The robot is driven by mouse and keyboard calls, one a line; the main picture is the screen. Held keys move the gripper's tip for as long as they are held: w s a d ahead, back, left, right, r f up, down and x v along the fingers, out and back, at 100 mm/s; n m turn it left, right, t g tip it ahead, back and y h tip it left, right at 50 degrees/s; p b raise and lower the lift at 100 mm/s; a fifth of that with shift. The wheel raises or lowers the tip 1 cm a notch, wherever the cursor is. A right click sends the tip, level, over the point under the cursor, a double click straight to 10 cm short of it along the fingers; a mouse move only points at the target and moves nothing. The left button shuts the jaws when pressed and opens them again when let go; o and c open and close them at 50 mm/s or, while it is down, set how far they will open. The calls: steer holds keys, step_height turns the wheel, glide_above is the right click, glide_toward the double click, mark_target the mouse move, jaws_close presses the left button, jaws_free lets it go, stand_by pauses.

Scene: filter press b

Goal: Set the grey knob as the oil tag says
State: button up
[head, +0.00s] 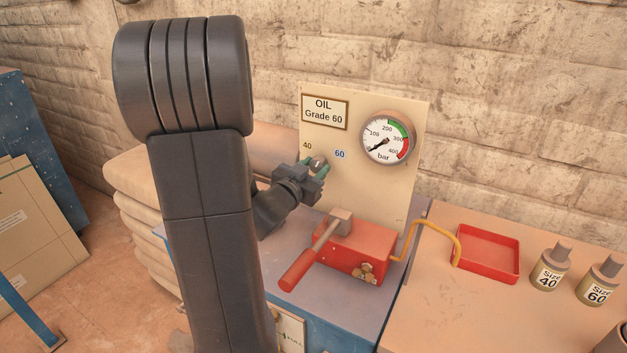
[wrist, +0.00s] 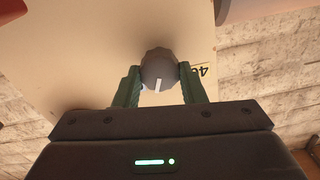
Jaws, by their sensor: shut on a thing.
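The cream panel (head: 385,205) bears a framed oil tag (head: 324,111) that reads "OIL Grade 60". Below the tag are the marks "40" (head: 307,145) and "60" (head: 340,154). The grey knob (wrist: 159,66) sits on the panel between and a little below these marks; it also shows in the head view (head: 319,161). My gripper (wrist: 160,88) is shut on the knob, one green finger on each side. The wrist view is upside down, with "40" (wrist: 202,71) at right. There the knob's white line points down, toward the panel's top, between the marks. "60" is hidden there.
A pressure gauge (head: 387,138) is on the panel, its needle low. A red pump (head: 352,252) with a red-handled lever (head: 309,262) stands below. A yellow pipe (head: 430,226) runs to a red tray (head: 487,254). Bottles marked 40 (head: 550,270) and 60 (head: 598,283) stand right.

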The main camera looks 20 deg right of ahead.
steer(key=m+b, duration=0.4)
steer(key=shift+f, duration=0.2)
steer(key=shift+r+m+b, duration=0.15)
steer(key=shift+m+b, duration=0.85)
steer(key=shift+m, duration=0.5)
steer(key=o, duration=1)
steer(key=v, duration=1.3)
steer(key=shift+s+a, duration=0.25)
steer(key=shift+s, duration=0.05)
steer(key=shift+w, duration=0.1)
